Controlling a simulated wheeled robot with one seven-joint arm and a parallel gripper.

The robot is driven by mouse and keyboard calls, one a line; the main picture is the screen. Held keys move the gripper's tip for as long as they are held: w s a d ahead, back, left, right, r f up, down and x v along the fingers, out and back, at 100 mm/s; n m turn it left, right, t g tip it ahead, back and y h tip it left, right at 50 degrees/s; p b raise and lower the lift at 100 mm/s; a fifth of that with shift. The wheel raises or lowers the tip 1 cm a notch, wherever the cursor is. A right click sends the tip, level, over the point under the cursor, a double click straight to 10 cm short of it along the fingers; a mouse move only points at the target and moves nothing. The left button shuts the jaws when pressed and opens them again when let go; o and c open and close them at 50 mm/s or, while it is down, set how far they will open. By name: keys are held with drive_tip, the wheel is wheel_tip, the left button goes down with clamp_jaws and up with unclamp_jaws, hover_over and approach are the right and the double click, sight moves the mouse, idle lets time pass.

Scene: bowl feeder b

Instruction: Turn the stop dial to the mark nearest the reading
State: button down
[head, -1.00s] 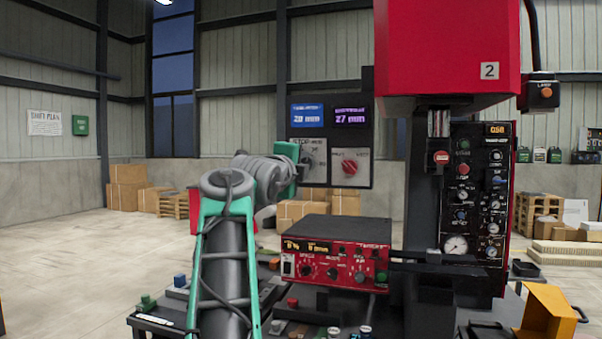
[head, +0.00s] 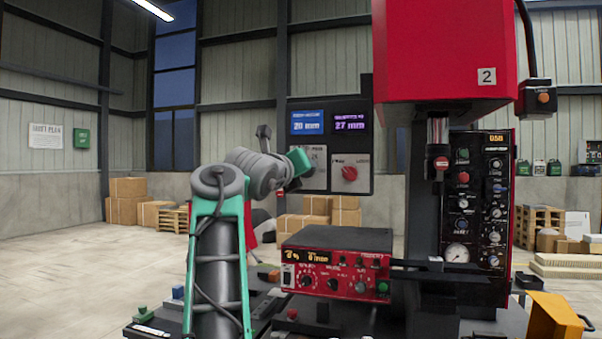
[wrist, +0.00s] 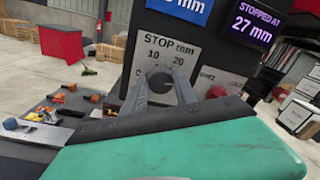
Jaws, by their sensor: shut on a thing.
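The dial's pointer cannot be made out between the fingers. In the head view the green gripper body (head: 300,160) is in front of the plate and hides the dial. Above the plate, a blue display (head: 307,122) reads 20 mm. The purple "STOPPED AT" display (head: 350,120) reads 27 mm.
A red knob (head: 349,173) sits on the plate right of the dial. A red control box (head: 335,265) stands below. The red press (head: 445,50) rises at right. Small coloured parts lie on the bench (wrist: 60,105). Open floor is at left.

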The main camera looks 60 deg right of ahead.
drive_tip(key=shift+m, duration=1.2)
drive_tip(key=shift+s, duration=0.1)
drive_tip(key=c, duration=1)
unclamp_jaws()
drive_tip(key=shift+o, duration=0.2)
drive_tip(key=a+b, duration=0.2)
drive_tip(key=a, duration=0.5)
drive_tip(key=shift+s+a, duration=0.35)
drive_tip(key=shift+s, duration=0.05)
